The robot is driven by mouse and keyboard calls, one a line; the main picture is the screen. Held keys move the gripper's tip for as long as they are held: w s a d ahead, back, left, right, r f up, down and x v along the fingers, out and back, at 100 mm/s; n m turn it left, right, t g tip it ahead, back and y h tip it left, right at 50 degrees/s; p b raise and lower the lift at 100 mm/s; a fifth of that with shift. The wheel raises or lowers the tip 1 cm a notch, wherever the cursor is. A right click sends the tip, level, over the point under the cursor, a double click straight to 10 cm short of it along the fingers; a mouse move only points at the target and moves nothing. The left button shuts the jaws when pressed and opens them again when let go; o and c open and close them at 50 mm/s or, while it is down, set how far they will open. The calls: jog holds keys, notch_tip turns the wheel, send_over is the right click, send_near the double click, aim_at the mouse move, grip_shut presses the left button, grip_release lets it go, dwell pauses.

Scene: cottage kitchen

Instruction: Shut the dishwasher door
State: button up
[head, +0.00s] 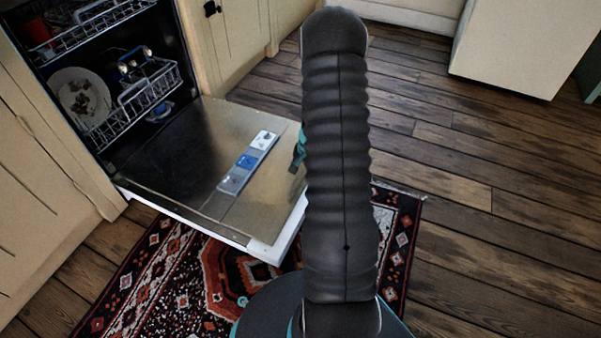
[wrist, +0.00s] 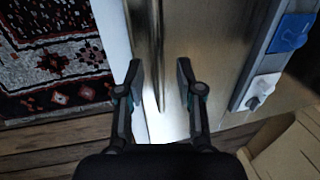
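The dishwasher door (head: 200,190) is folded down open and lies about level, its inner face up. A grey and blue dispenser strip (head: 247,163) runs along that face. In the wrist view the door's inner panel (wrist: 225,35) fills the middle and right, with its pale edge (wrist: 112,25) at left. My gripper (wrist: 160,86) is open and empty, its two fingers over the part of the door near that edge. I cannot tell whether it touches the door. In the head view my arm hides most of the gripper.
The dishwasher's lower rack (head: 140,95) holds a plate (head: 80,97) and stands at the opening, with an upper rack (head: 85,20) above. A patterned rug (head: 165,275) lies under the door. Cream cabinets (head: 45,160) flank the dishwasher. Wooden floor (head: 480,230) at right is clear.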

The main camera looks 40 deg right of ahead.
jog(key=shift+w+f, duration=0.1)
jog(key=shift+f, duration=0.4)
grip_shut()
